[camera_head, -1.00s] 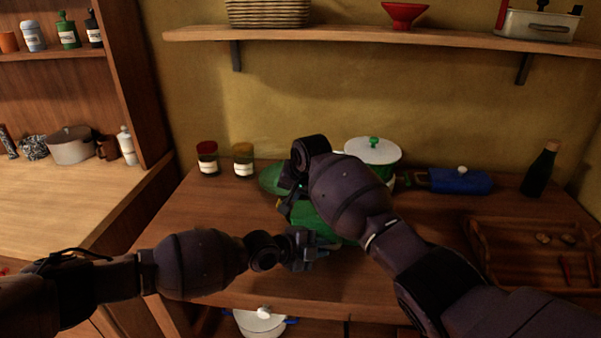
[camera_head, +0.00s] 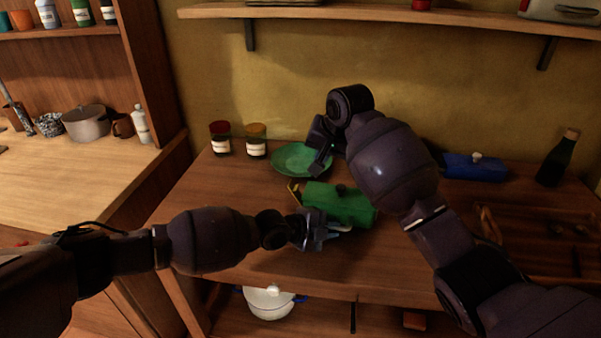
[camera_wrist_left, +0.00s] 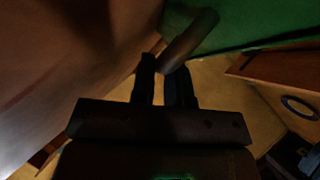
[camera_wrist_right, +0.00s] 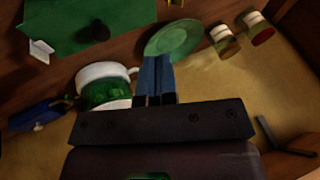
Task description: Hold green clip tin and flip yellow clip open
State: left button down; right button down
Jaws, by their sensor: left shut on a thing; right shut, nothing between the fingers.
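The green clip tin (camera_head: 348,205) lies on the wooden counter, with a dark knob on its lid. The yellow clip (camera_head: 294,193) sticks out at an angle from its left end; its hinge is too small to make out. My left gripper (camera_head: 330,232) is at the tin's near side, shut on a grey bar-like handle (camera_wrist_left: 190,40) beside the green wall. My right gripper (camera_head: 318,168) is shut and empty, behind the tin and over the green plate's right part. In the right wrist view the tin (camera_wrist_right: 85,20) is at upper left, apart from the fingers (camera_wrist_right: 155,78).
A green plate (camera_head: 296,160) lies behind the tin. A red-lidded jar (camera_head: 220,138) and a yellow-lidded jar (camera_head: 256,141) stand at back left. A white-lidded green pot (camera_wrist_right: 105,85) shows in the right wrist view.

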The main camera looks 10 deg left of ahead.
send_near(289, 185)
jog(key=w+d+f, duration=0.1)
jog(key=w+f, duration=0.1)
jog(key=d+f, duration=0.1)
jog(key=shift+w+d+f, duration=0.3)
jog(key=shift+w+f, duration=0.1)
jog(key=shift+w+a+f, duration=0.2)
jog(key=shift+a+f, duration=0.7)
jog(key=shift+a, duration=0.2)
jog(key=shift+w+a+f, duration=0.1)
jog(key=shift+a+f, duration=0.4)
jog(key=shift+a, duration=0.2)
jog(key=shift+w+a+f, duration=0.1)
jog(key=shift+a+f, duration=0.1)
jog(key=shift+a, duration=0.3)
jog(key=shift+a+f, duration=0.2)
jog(key=shift+a, duration=0.3)
jog(key=shift+a+f, duration=0.1)
jog(key=shift+a, duration=0.05)
jog(key=shift+f, duration=0.1)
